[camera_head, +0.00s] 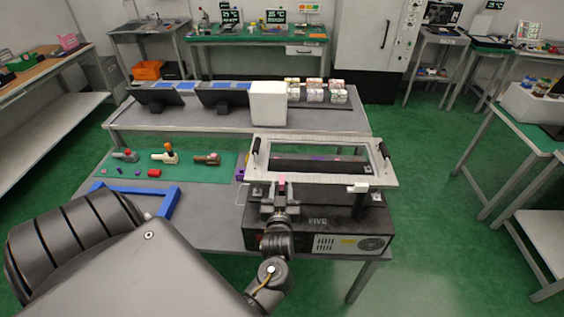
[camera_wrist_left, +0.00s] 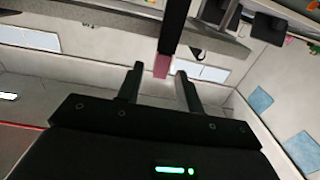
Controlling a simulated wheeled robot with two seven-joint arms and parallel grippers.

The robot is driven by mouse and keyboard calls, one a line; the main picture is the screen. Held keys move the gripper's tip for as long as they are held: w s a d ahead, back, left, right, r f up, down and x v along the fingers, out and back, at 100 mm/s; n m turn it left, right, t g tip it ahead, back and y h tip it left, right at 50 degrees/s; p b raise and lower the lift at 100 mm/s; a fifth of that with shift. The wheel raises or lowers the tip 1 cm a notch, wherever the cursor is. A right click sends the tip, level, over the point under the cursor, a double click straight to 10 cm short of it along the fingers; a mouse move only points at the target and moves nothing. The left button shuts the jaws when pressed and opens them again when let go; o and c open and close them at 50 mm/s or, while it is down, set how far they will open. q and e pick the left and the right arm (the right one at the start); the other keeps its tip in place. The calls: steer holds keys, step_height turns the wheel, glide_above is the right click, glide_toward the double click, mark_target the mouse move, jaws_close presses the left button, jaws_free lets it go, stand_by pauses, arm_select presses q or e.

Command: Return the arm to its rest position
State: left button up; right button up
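My left gripper (camera_head: 281,198) is at the front edge of a pale metal frame (camera_head: 375,180) on a black machine (camera_head: 310,222) on the table. A small pink piece (camera_head: 282,181) shows at its fingertips. In the left wrist view the two fingers of my left gripper (camera_wrist_left: 160,80) are apart. The pink piece (camera_wrist_left: 161,66) sits on the end of a dark bar (camera_wrist_left: 172,30), in line with the gap between the fingers. Clear gaps show on both sides, and I see no contact. My right gripper is not in view.
A green mat (camera_head: 190,183) with several lever-like parts and a blue frame (camera_head: 172,203) lie left of the machine. Green floor is open on the right.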

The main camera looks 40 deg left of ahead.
arm_select(q)
steer(key=shift+v, duration=1.05)
steer(key=shift+w, duration=0.1)
